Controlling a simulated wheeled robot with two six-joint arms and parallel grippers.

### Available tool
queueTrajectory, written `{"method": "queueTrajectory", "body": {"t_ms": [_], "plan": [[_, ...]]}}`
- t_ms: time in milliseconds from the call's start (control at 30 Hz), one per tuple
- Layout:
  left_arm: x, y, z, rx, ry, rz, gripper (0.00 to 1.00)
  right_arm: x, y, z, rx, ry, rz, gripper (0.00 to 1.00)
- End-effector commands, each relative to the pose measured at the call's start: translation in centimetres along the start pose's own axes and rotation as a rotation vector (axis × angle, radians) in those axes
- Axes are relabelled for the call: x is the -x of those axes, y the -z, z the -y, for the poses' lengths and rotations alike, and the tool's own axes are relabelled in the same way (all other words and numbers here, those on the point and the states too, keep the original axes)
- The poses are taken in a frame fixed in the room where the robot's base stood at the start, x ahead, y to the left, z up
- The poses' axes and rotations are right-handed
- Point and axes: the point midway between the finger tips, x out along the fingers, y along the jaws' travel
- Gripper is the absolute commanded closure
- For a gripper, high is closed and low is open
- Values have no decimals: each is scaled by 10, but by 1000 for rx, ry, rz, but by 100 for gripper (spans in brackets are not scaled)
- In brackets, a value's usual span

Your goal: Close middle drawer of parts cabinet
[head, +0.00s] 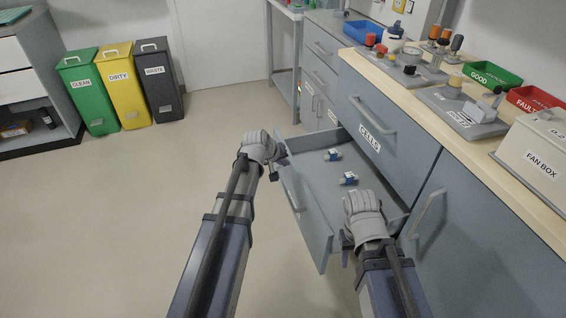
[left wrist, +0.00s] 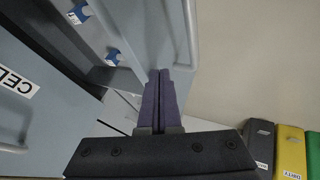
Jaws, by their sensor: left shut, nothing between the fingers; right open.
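The parts cabinet's drawer (head: 304,212) below the one labelled CELLS stands pulled out; its grey front carries a bar handle (head: 292,190). Two small blue-and-white parts lie inside, one (head: 349,179) nearer me and one (head: 333,155) further back. My left gripper (head: 283,160) is shut and empty at the far end of the drawer front. In the left wrist view, its purple fingers (left wrist: 160,84) are together by the drawer's front panel (left wrist: 181,30); I cannot tell whether they touch it. My right gripper (head: 346,250) is open near the front's near end, its fingers mostly hidden by the hand.
The CELLS drawer (head: 372,118) above is closed. The wooden worktop (head: 440,112) holds fixtures, bins and a fan box (head: 535,150). Green, yellow and dark waste bins (head: 160,85) stand at the back left. The floor (head: 130,210) left of the drawer is clear.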

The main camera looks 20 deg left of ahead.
Motion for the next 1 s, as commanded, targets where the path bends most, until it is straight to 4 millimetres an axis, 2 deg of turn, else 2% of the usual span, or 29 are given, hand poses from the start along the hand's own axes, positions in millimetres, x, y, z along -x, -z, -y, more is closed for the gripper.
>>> {"method": "queueTrajectory", "body": {"t_ms": [167,267,700,1000], "plan": [[-8,1,-14,-1,-2,1,100,0,0,0,0,0,0,50],[-16,1,-30,-3,-2,1,100,0,0,0,0,0,0,50],[-70,2,-129,-3,-3,2,100,0,0,0,0,0,0,50],[-95,1,-178,-2,-2,0,100,0,0,0,0,0,0,50]]}}
